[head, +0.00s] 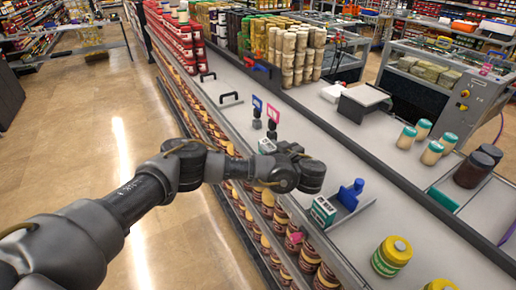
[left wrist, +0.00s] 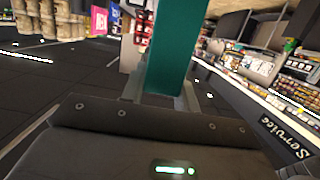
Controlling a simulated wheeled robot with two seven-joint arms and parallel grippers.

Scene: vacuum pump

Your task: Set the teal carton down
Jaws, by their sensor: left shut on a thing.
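My left gripper (head: 280,148) reaches across the shelf front to the counter's left edge, seen from above. In the left wrist view the carton's plain teal side (left wrist: 172,50) stands up between the fingers (left wrist: 162,95). I cannot tell whether its base touches the counter (head: 305,128). A second teal-and-white carton (head: 322,211) stands nearer, beside a grey tray (head: 345,217). My right gripper is not in view.
A blue object (head: 350,194) is in the tray. Teal-lidded jars (head: 432,153) stand at the right.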

